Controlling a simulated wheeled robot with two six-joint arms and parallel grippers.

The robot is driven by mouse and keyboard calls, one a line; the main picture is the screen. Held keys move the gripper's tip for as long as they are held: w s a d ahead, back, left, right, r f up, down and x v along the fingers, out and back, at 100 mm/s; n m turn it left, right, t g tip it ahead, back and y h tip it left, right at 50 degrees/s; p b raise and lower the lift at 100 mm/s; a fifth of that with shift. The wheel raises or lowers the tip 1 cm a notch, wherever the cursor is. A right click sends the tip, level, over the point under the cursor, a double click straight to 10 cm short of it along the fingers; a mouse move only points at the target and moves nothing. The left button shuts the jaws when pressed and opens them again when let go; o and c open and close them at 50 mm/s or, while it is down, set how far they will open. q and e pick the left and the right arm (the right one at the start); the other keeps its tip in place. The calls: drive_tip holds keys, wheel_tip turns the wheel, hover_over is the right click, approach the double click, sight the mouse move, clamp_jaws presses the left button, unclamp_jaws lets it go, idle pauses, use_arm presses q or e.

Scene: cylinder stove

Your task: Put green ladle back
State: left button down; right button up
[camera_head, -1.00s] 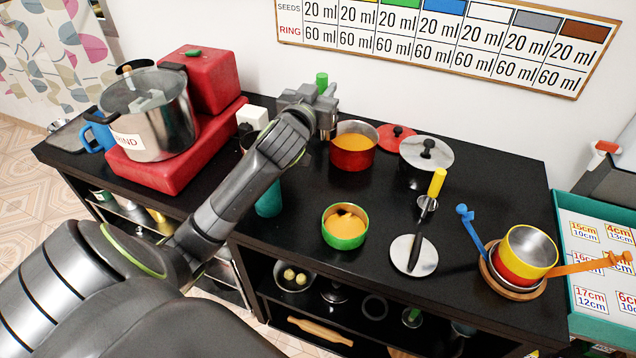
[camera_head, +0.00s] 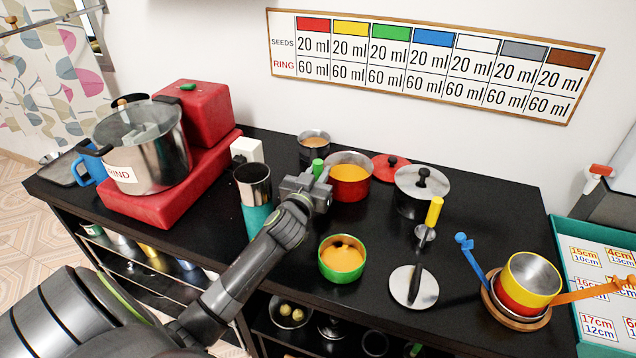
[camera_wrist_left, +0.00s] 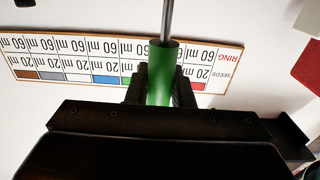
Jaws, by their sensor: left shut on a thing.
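My left gripper (camera_head: 318,180) is shut on the green handle of the green ladle (camera_head: 317,167), just left of the red pot (camera_head: 350,193). In the left wrist view the green handle (camera_wrist_left: 161,82) stands between the fingers, with a thin metal rod (camera_wrist_left: 167,18) running out of it. The ladle's bowl is not visible in either view. The green pot (camera_head: 343,278), with orange contents, stands nearer on the counter. My right gripper is out of view.
A dark pot (camera_head: 314,143) stands behind the gripper. A metal cup (camera_head: 252,184) is left of it. Stacked pots (camera_head: 532,263) with blue and orange handles stand at the right.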

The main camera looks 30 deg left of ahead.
use_arm(q)
wheel_tip(320, 180, down, 3)
drive_tip(key=shift+r, duration=0.1)
drive_tip(key=shift+b, duration=0.45)
drive_tip(key=c, duration=1.3)
unclamp_jaws()
drive_tip(key=shift+o, duration=0.2)
